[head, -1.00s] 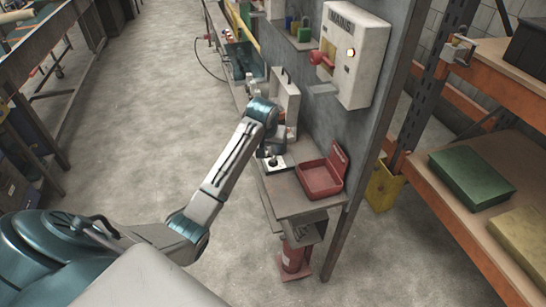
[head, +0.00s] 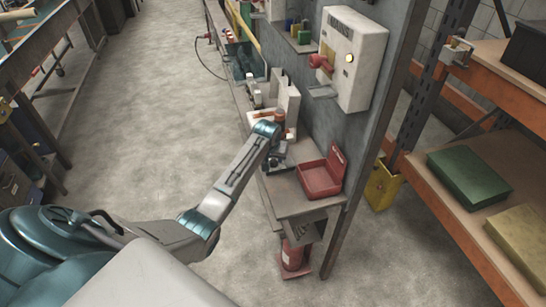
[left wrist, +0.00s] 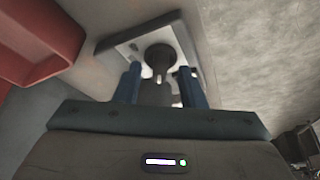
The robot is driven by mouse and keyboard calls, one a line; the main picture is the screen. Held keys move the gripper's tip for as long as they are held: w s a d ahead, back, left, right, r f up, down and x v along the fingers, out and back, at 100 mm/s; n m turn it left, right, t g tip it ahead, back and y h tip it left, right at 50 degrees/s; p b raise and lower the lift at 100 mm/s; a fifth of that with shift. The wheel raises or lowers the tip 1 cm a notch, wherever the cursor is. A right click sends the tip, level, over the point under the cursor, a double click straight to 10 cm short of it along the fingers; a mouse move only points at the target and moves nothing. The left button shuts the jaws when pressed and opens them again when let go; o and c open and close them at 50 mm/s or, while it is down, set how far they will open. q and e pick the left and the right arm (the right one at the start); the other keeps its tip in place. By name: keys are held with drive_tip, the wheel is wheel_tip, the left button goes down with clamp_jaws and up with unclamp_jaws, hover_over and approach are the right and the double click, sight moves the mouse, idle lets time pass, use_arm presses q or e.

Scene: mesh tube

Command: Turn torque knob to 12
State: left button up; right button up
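A dark round torque knob (left wrist: 158,56) with a small pale mark sits on a light plate (left wrist: 189,48) in the left wrist view. My left gripper (left wrist: 160,76) has its two blue fingers apart, one to each side of the knob as seen in that view. I cannot tell whether they touch it. In the head view my left gripper (head: 277,160) is low over the bench, left of the open red box, and hides the knob. The number the knob points to is not readable. My right gripper is not in view.
The open red box (head: 319,181) stands on the bench close to the gripper and shows in the left wrist view (left wrist: 40,40). A white mains box (head: 352,62) hangs on the panel above. Upright light-coloured cases (head: 286,98) stand behind the gripper.

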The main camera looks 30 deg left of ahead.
use_arm(q)
drive_tip(key=shift+c, duration=0.3)
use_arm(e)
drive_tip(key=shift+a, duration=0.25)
use_arm(q)
clamp_jaws()
